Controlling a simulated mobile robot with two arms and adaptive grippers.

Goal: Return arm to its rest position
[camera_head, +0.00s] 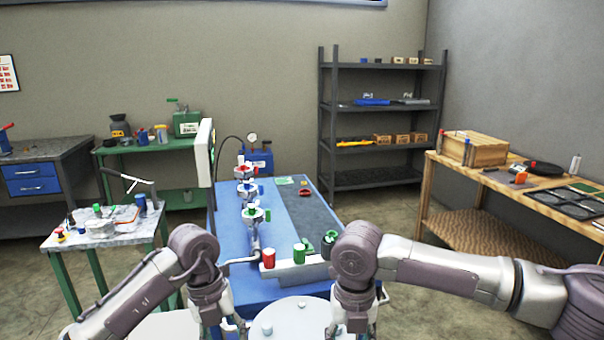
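My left arm comes in from the lower left, bends at a joint above the near edge of the blue bench (228,232), and points down. My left gripper (232,329) is at the bottom edge of the picture, partly cut off. My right arm comes in from the right and bends down in the same way. My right gripper (350,328) is also at the bottom edge, beside a round white surface (297,318). The fingertips of both grippers are cut off or too small to read, and I see nothing held in either.
On the blue bench stand a pipe assembly with valves (252,214), a red cylinder (268,258) and a green cylinder (299,253) near my arms. A small table (72,243) stands left, a wooden workbench (433,200) right, and a shelf (380,125) behind.

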